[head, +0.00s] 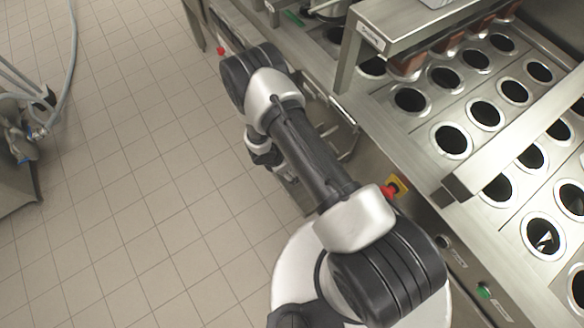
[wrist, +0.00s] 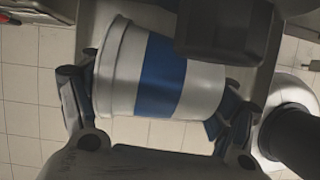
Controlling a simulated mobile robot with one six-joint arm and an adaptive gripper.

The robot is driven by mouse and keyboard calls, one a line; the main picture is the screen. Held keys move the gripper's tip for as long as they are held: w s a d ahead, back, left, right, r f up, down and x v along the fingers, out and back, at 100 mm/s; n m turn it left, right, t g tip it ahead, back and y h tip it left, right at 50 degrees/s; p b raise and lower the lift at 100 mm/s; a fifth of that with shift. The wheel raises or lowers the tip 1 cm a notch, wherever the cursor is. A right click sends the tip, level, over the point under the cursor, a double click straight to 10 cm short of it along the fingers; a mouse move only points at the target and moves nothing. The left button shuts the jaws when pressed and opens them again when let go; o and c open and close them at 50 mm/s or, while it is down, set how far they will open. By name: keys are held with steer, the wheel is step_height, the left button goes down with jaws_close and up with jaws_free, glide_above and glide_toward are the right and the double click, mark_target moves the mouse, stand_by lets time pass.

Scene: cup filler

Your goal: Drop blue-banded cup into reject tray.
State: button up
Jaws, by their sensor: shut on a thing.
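The blue-banded cup (wrist: 118,72) is white with a broad blue band and lies sideways across the wrist view. My gripper (wrist: 155,108) is shut on it, with one finger at its wide rim end and the other at its narrow end.
The filling machine (head: 425,190) has rows of round cup holes (head: 410,100) and a raised metal bar (head: 520,135) across it. A red button (head: 389,191) sits on its front. Tiled floor (head: 130,170) lies open to the left. A hose and equipment (head: 22,130) stand far left.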

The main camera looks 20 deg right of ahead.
steer(key=shift+d+f, duration=0.25)
steer(key=shift+f, duration=0.05)
steer(key=shift+f, duration=0.1)
steer(key=shift+f+b, duration=0.35)
steer(key=shift+b, duration=0.2)
steer(key=shift+f, duration=0.15)
steer(key=o, duration=0.7)
